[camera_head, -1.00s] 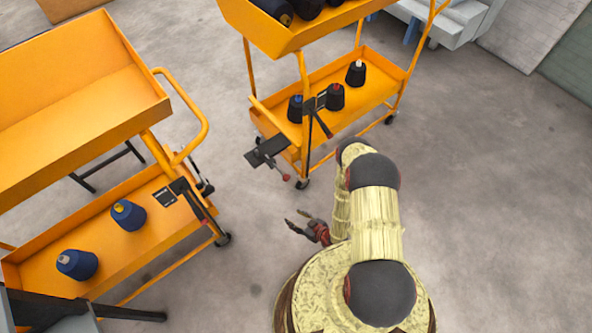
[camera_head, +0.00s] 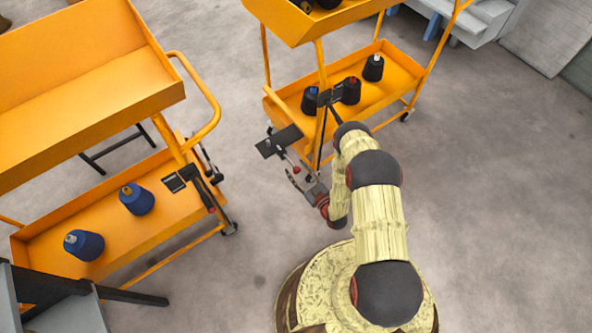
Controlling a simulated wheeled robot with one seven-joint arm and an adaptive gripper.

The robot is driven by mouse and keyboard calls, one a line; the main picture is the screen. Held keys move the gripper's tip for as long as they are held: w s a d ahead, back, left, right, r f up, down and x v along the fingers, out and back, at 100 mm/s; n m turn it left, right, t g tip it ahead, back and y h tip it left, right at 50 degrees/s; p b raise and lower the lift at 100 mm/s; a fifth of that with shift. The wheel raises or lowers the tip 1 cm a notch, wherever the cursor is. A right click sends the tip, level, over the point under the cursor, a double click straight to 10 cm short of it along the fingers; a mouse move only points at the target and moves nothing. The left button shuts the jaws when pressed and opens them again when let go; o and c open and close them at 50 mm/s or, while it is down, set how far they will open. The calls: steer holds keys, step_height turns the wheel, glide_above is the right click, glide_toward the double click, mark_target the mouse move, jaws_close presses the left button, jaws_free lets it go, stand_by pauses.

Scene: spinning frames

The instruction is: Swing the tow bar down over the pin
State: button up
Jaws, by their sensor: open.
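My gripper (camera_head: 298,175) is open, with its fingers beside the red knob (camera_head: 296,169) at the near corner of the right cart. I cannot tell whether they touch it. A black plate (camera_head: 279,141) with a small pin-like stub (camera_head: 267,144) sticks out from that cart's lower left end. A dark bar (camera_head: 334,112) with a black block stands at the same end, partly behind my arm. On the left cart, another black bar (camera_head: 206,192) slopes down from a bracket. Which bar is the tow bar is hard to tell.
The left orange cart (camera_head: 110,95) carries two blue cones (camera_head: 136,198) on its lower shelf. The right orange cart (camera_head: 398,70) carries several dark cones (camera_head: 373,67). Clear concrete floor (camera_head: 250,215) lies between the carts and to the right.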

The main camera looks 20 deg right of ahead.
steer(key=shift+w+a, duration=0.15)
steer(key=shift+w, duration=0.3)
steer(key=shift+c, duration=0.2)
steer(key=c, duration=1.1)
jaws_close()
